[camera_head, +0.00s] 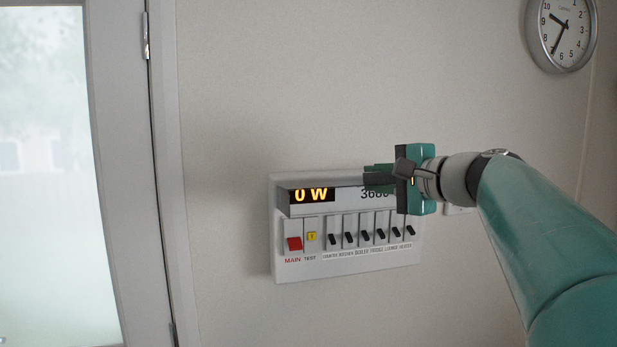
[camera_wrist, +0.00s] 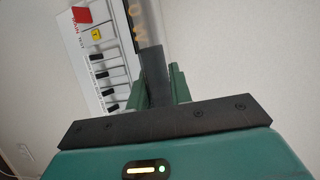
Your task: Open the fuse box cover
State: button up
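The fuse box (camera_head: 345,259) is a white panel on the wall, with a protruding housing along its top. A lit display (camera_head: 311,195) there reads "0 W". The red main switch (camera_head: 294,243), yellow test button (camera_head: 311,237) and several black breaker switches (camera_head: 365,236) are exposed to view. I cannot make out a separate cover for certain. My gripper (camera_head: 378,177) is at the upper right of the box, in front of the housing, hiding part of the "3600" marking. In the wrist view, a grey bar (camera_wrist: 148,25) runs up from between the fingers; I cannot tell whether they grip it.
A door (camera_head: 118,170) with a frosted bright pane and hinges stands to the left. A round clock (camera_head: 561,32) hangs at the upper right. A small white wall fitting (camera_head: 458,210) is partly behind my arm. The wall left of and below the box is clear.

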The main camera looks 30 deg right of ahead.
jog(key=shift+s+a+f, duration=0.1)
jog(key=shift+s+f, duration=0.2)
jog(key=shift+f, duration=0.35)
jog(key=shift+s+a+f, duration=0.1)
jog(key=shift+s+f, duration=0.25)
jog(key=shift+f, duration=0.3)
jog(key=shift+s+a+f, duration=0.1)
jog(key=shift+s+f, duration=0.2)
jog(key=shift+f, duration=0.35)
grip_shut()
jog(key=o, duration=0.8)
grip_release()
jog(key=shift+d, duration=0.1)
jog(key=s, duration=0.4)
jog(key=s+d+r, duration=0.1)
jog(key=s, duration=0.4)
jog(key=s+r, duration=0.1)
jog(key=s, duration=0.3)
jog(key=shift+s+d, duration=0.2)
jog(key=shift+s, duration=0.05)
